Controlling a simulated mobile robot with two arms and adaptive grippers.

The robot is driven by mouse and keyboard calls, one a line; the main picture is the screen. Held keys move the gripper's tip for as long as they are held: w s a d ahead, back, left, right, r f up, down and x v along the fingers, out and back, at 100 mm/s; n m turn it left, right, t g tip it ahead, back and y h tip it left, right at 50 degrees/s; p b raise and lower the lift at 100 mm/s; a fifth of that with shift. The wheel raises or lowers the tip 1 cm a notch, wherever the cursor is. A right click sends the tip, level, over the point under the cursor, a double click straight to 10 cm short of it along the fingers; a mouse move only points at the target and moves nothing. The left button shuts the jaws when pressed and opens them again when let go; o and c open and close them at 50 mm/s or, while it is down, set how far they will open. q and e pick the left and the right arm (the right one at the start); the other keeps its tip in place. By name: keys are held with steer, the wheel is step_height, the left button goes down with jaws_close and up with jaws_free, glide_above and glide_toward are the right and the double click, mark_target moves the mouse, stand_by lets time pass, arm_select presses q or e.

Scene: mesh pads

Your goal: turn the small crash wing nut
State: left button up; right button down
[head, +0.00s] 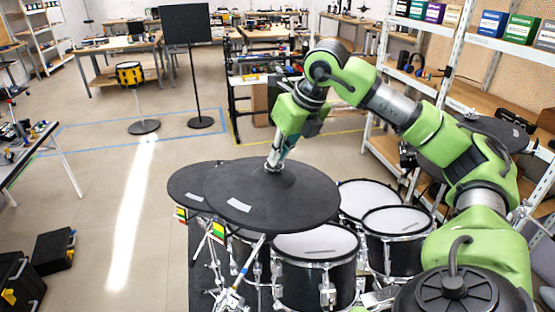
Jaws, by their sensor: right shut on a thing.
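My right gripper (274,163) comes down from above onto the centre of a large dark cymbal pad (290,209). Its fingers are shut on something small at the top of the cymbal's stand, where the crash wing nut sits. The nut itself is too small and too covered by the fingers to make out. The cymbal pad looks nearly level, tilted slightly, with a pale label on its near left part. My left gripper is not in view.
A second dark cymbal pad (187,184) lies partly behind the large one on the left. White mesh drums (314,245) stand below and to the right. Another dark pad (492,132) is at the right by the shelves. Floor to the left is open, with black cases (53,249).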

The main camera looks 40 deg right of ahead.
steer(key=n, duration=0.1)
steer(key=n+y, duration=0.1)
steer(key=shift+d+f+n+b, duration=0.1)
steer(key=shift+d+n+b, duration=0.1)
steer(key=shift+n+b, duration=0.2)
steer(key=n+y, duration=0.1)
steer(key=n, duration=0.1)
steer(key=shift+d+n+y+p, duration=0.15)
steer(key=shift+n+y+p, duration=0.15)
steer(key=shift+n, duration=0.1)
steer(key=n+p, duration=0.1)
steer(key=n+g+y, duration=0.1)
steer(key=n, duration=0.1)
steer(key=shift+w+d+r+p, duration=0.15)
steer(key=shift+w+r+p, duration=0.05)
steer(key=shift+p, duration=0.2)
steer(key=shift+d+f+n+g+y+p, duration=0.1)
steer(key=shift+n+g+y+p, duration=0.55)
steer(key=shift+n, duration=0.75)
steer(key=shift+w, duration=0.1)
steer(key=c, duration=2.2)
jaws_free()
steer(key=shift+f, duration=0.1)
